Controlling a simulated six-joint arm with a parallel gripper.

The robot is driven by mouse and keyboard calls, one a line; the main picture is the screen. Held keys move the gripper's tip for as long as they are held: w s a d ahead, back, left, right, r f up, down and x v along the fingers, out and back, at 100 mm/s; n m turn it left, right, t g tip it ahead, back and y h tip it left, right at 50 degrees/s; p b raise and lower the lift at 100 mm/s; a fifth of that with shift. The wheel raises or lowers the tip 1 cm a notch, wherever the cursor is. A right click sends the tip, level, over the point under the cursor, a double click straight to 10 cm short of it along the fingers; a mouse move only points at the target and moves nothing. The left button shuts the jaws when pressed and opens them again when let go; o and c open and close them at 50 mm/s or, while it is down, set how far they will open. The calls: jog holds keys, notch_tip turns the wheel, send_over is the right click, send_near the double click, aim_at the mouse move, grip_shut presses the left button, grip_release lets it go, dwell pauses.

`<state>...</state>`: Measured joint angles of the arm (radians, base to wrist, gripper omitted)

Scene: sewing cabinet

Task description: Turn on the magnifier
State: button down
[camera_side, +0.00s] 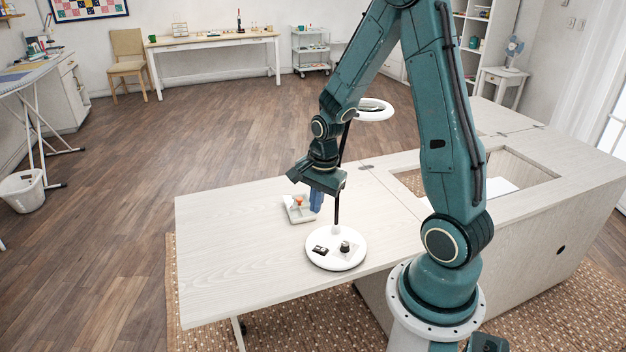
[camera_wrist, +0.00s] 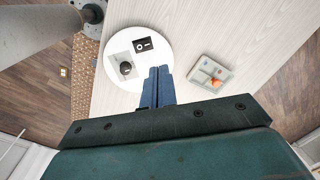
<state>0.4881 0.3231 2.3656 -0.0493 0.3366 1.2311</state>
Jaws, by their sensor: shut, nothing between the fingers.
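The magnifier has a round white base (camera_side: 350,258) on the pale cabinet top, a dark upright stem (camera_side: 337,205) and a white ring head (camera_side: 375,110) high up behind my arm. On the base are a black rocker switch (camera_side: 320,250) and a dark round knob (camera_side: 345,247) on a light plate. The wrist view shows the rocker switch (camera_wrist: 143,45) with white marks and the knob (camera_wrist: 125,68). My gripper (camera_side: 316,208) is shut and empty, with blue fingers pointing down. In the wrist view its fingertips (camera_wrist: 159,70) appear over the base edge, below the switch. I cannot tell the rocker's position.
A small tray (camera_side: 299,212) with an orange item stands on the cabinet top beside the base; it also shows in the wrist view (camera_wrist: 205,85). The cabinet top (camera_side: 230,260) is clear to the left. An opening lies at the right.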

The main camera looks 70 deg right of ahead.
jog(key=shift+w+r, duration=0.15)
jog(key=shift+r, duration=0.6)
jog(key=shift+w+r, duration=0.1)
jog(key=shift+r, duration=0.65)
jog(key=shift+r, duration=0.1)
jog(key=s+a+r+n+t, duration=0.2)
jog(key=s+a+r+n, duration=0.4)
jog(key=r+n, duration=0.3)
jog(key=s+a+r+n+t, duration=0.2)
jog(key=s+a+r+n, duration=0.4)
jog(key=a+r+n, duration=0.2)
jog(key=shift+s+a+r+n, duration=0.25)
jog(key=shift+r+n, duration=0.3)
jog(key=shift+n, duration=0.65)
